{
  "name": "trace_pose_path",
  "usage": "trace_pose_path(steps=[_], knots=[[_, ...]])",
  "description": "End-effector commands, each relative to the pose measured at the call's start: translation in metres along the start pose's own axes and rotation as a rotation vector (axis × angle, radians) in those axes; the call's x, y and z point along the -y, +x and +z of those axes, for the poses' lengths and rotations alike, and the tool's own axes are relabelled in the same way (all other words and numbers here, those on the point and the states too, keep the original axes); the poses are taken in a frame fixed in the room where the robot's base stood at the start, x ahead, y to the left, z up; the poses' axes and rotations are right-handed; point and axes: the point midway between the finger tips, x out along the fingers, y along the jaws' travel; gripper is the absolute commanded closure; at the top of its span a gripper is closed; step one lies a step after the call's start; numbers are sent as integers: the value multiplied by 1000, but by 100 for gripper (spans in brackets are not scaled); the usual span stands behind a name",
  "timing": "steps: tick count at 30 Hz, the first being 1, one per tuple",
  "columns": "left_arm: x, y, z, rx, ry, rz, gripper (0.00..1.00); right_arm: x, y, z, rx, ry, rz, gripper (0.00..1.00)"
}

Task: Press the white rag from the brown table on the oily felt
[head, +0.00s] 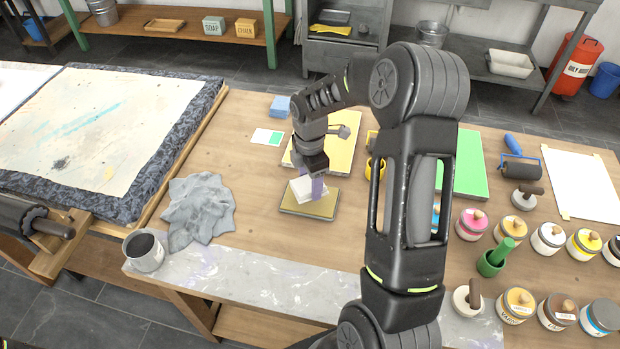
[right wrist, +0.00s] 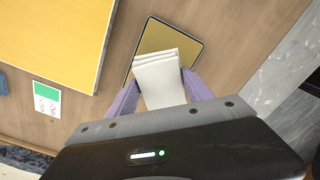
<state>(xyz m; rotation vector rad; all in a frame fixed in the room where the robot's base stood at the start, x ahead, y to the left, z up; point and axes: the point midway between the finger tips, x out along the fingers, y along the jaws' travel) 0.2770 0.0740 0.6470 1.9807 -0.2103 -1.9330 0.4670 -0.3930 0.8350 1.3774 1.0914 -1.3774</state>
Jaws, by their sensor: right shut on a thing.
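The white rag (head: 302,190) is a folded pad held by my right gripper (head: 318,186). The right wrist view shows the rag (right wrist: 160,80) between the two purple fingers (right wrist: 158,98), which are shut on it. The oily felt (head: 322,208) is a yellow-brown pad in a dark-edged flat tray on the brown table (head: 250,160). In the right wrist view the felt (right wrist: 166,40) lies just beyond and below the rag. The rag is over the felt in the head view; I cannot tell whether they touch. My left gripper is not in view.
A crumpled grey cloth (head: 200,208) and a dark-filled cup (head: 144,250) are to the left. A yellow board (head: 335,160) lies behind the felt. A green board (head: 465,165), a roller (head: 520,168) and several ink tins (head: 548,238) are to the right.

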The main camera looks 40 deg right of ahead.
Motion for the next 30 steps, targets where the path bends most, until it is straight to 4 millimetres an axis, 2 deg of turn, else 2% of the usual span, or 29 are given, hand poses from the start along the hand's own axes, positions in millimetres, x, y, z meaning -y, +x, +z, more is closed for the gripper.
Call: trace_pose_path(steps=[1,3,9,30], knots=[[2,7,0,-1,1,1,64,0,10,0,0,0,-1,73],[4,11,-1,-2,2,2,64,0,16,0,0,0,-1,73],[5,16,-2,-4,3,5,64,0,26,0,0,0,0,73],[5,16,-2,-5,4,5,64,0,26,0,0,0,0,73]])
